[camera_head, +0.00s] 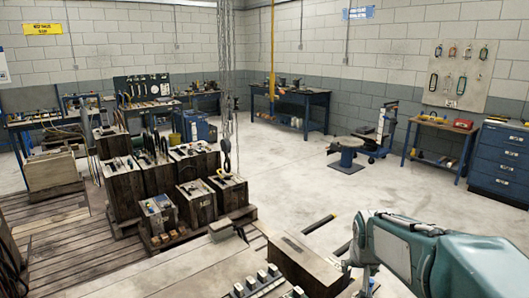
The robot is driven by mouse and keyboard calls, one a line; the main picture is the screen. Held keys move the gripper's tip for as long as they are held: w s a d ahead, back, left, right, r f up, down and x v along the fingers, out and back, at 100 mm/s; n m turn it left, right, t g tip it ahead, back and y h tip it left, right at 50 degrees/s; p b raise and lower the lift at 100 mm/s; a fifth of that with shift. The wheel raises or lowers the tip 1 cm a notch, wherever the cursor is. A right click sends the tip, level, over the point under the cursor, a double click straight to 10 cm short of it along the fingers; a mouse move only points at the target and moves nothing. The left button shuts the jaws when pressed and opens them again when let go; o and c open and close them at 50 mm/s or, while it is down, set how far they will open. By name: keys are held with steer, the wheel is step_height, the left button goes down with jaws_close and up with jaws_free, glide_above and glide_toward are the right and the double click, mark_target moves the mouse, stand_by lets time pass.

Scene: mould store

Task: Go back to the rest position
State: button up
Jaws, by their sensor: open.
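My arm (412,250) shows at the lower right in the head view as teal and grey links, reaching in from the right edge. It is bent, and its lower parts run out of the picture at the bottom. I cannot make out my gripper's fingers; they are not in view. No held object shows.
A wooden block (305,262) and metal parts (262,282) lie close to the left of my arm. Wooden crates (157,175) stand on a pallet at left. A hook (226,158) hangs on chains. A blue drawer cabinet (500,165) stands right.

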steer(key=s+a+r+n, duration=0.1)
steer(key=s+a, duration=0.2)
steer(key=s, duration=0.8)
steer(key=s+a+r+n+y, duration=0.1)
steer(key=s+a+r, duration=0.1)
steer(key=s, duration=0.9)
steer(key=shift+s+a+r+n+t, duration=0.2)
steer(key=shift+s+a+n+t, duration=0.15)
steer(key=shift+a, duration=0.25)
